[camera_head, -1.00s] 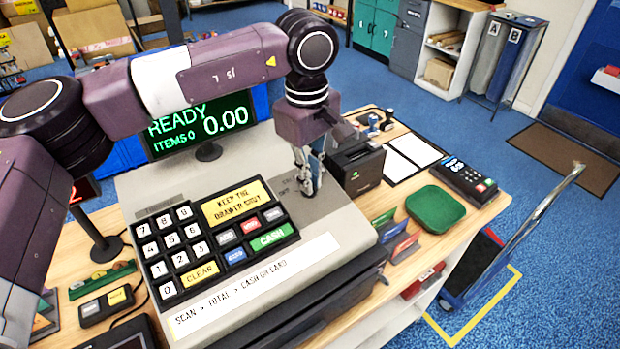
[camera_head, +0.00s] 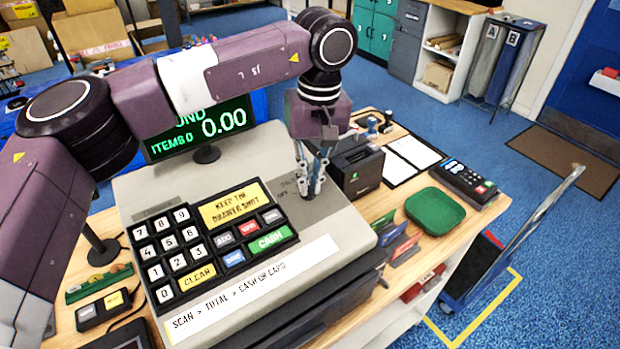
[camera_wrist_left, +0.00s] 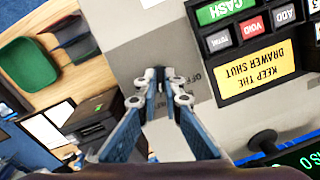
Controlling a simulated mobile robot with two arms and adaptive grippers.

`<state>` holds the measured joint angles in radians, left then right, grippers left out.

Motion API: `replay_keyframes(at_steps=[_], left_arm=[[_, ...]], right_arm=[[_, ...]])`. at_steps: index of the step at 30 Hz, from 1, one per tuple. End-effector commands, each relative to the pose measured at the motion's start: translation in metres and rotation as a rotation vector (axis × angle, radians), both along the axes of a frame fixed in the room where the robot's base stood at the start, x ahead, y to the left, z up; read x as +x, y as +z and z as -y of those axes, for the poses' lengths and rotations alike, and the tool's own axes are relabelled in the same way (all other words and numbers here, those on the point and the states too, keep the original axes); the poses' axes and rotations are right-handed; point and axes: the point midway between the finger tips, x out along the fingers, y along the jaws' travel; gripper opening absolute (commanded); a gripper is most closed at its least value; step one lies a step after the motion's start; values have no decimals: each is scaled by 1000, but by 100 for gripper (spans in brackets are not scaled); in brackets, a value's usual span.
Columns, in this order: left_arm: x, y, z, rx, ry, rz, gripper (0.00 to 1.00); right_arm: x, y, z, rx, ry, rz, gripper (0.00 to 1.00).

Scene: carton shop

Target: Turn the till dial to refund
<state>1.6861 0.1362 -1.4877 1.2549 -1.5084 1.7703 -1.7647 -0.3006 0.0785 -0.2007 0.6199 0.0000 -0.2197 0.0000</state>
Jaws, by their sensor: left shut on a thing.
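The grey till (camera_head: 340,228) stands on the wooden counter, its sloped top carrying a keypad (camera_head: 170,250) and a yellow "KEEP THE DRAWER SHUT" label. My left gripper (camera_head: 311,191) points down at the till top, right of that label. It is shut on the till dial (camera_wrist_left: 159,84), which the fingers mostly hide. In the left wrist view my left gripper (camera_wrist_left: 160,80) shows the closed fingertips, with part of "OFF" lettering beside them. The till display (camera_head: 222,118) reads "UND" and "0.00", its left part hidden by my arm. My right gripper is not in view.
A black printer (camera_head: 356,170) stands close to the right of my left gripper. Beyond it are white sheets (camera_head: 408,158), a green tray (camera_head: 435,209) and a card terminal (camera_head: 467,182). A hand truck (camera_head: 485,265) stands on the blue floor at the right.

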Motion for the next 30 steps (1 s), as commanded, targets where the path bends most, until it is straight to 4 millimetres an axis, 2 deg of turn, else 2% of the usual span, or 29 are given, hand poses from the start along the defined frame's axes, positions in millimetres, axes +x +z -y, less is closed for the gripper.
replay_keyframes(at_steps=[1,11,12,17,26,30], left_arm=[[-3,-7,0,7,-6,-14,0],[-3,-7,0,7,-7,-14,0],[-3,-7,0,7,-7,-14,9],[-3,-7,0,7,-6,-14,25],[-3,-5,0,4,-5,-11,25],[-2,2,1,3,-5,-7,25]], right_arm=[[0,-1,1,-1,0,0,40],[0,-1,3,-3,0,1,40],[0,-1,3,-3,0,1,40],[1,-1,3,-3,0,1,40],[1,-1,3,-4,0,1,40],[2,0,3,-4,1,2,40]])
